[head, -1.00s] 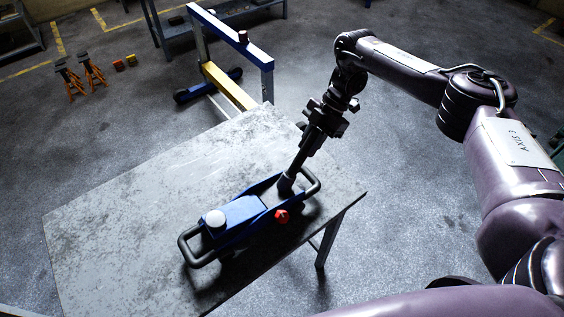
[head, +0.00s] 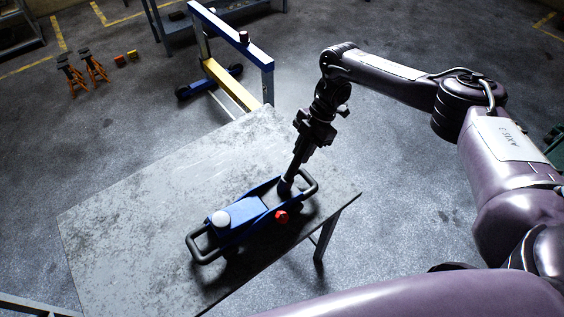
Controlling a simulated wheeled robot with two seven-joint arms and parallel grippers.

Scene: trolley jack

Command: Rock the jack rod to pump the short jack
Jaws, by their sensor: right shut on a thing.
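The short blue jack (head: 241,217) sits on the grey metal table, with a round pale saddle at its left end, a black handle loop at each end and a red knob on its near side. The dark jack rod (head: 292,172) stands up from the socket at the jack's right end, leaning slightly to the right at its top. My right gripper (head: 308,136) is above the jack, shut on the upper part of the rod; its fingers are dark and partly blend with the rod. My left gripper is not in view.
The table (head: 130,215) has a wide bare area left of and behind the jack. A blue frame with a yellow bar (head: 230,84) stands on the floor behind the table. Orange jack stands (head: 72,76) are at the far left.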

